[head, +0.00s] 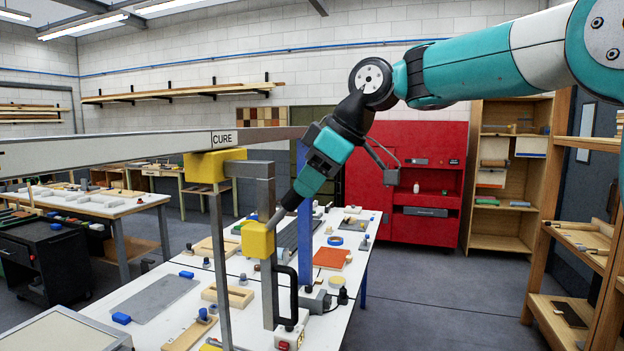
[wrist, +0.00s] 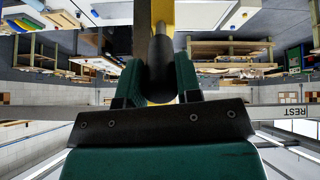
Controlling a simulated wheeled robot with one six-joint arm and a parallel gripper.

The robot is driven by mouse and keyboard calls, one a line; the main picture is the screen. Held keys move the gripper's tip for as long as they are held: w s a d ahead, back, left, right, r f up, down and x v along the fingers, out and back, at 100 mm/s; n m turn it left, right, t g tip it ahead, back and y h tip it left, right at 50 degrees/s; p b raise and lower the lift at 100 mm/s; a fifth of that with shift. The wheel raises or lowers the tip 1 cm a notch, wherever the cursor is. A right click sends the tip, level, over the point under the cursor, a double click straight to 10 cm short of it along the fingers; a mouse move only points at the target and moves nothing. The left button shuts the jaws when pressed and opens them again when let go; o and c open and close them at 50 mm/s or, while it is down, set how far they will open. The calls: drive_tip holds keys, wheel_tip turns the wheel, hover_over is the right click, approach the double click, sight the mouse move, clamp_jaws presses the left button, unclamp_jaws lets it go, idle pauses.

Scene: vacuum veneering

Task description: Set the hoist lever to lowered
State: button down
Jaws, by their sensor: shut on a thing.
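The hoist lever is a short metal rod (head: 276,219) that slants up and right from a yellow block (head: 259,240) on a grey post. Its black grip (wrist: 161,70) shows in the wrist view between my fingers. My gripper (head: 292,199) is shut on this grip from the upper right. In the wrist view my gripper (wrist: 158,86) has one green finger on each side of the grip. The fingers hide part of the grip in the head view. I see no marking for the lever's positions.
A long grey beam (head: 110,150) marked CURE crosses above the white worktable (head: 255,283). A black looped handle (head: 291,292) hangs below the yellow block. Boards and small parts lie on the table. Open floor (head: 425,290) lies to the right, before a wooden shelf.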

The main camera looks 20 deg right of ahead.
drive_tip(key=shift+a+r, duration=0.1)
drive_tip(key=shift+r, duration=0.15)
drive_tip(key=c, duration=0.8)
unclamp_jaws()
drive_tip(key=shift+a, duration=0.1)
drive_tip(key=shift+f, duration=0.15)
drive_tip(key=p+v, duration=0.6)
drive_tip(key=v, duration=1.1)
drive_tip(key=shift+d+p, duration=0.3)
drive_tip(key=shift+p, duration=0.05)
drive_tip(key=shift+s, duration=0.1)
